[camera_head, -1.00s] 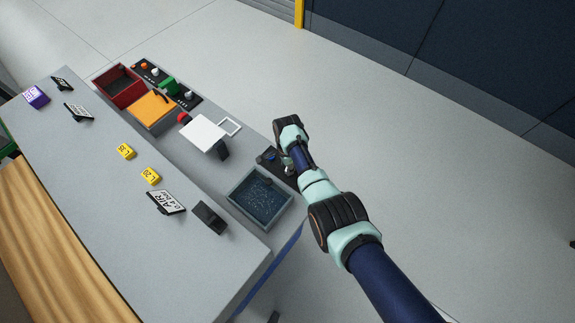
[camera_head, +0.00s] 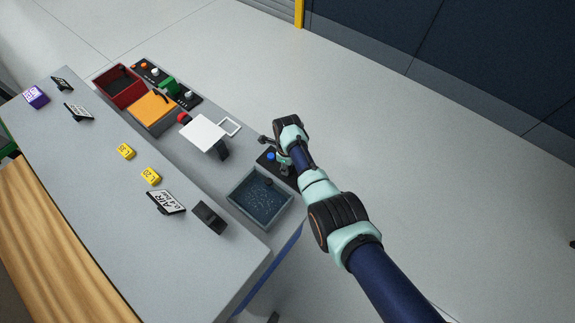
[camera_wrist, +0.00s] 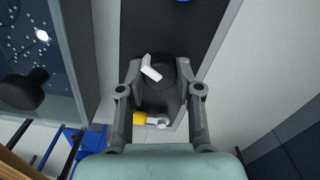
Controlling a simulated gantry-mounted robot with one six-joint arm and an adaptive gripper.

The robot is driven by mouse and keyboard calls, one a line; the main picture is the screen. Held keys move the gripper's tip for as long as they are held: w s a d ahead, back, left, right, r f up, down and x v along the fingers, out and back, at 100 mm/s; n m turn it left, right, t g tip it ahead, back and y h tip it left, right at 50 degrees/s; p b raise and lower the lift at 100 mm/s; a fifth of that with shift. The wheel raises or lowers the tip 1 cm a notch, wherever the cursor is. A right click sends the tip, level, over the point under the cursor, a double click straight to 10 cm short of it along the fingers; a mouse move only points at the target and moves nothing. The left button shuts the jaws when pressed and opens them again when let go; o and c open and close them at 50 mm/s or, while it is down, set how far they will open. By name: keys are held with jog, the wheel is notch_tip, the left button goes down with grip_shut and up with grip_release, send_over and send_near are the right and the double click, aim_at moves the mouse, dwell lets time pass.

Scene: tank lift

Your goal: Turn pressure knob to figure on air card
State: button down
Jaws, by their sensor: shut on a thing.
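My gripper (camera_wrist: 160,76) is shut on the dark pressure knob (camera_wrist: 176,72), with one finger on each side of it. A white pointer (camera_wrist: 151,68) shows on the knob's left part, tilted in the wrist view. The air card (camera_head: 165,202) stands on the bench in front of the tank. It reads AIR with a small figure that looks like 0.4 bar.
A blue button (camera_head: 271,156) is on the panel close to my gripper. A yellow and white part (camera_wrist: 140,118) lies below the knob in the wrist view. Open floor is to the right.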

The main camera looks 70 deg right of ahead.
jog(key=shift+m, duration=0.6)
jog(key=c, duration=0.8)
grip_release()
jog(key=shift+o, duration=0.2)
jog(key=shift+r, duration=0.1)
notch_tip(320, 180, up, 12)
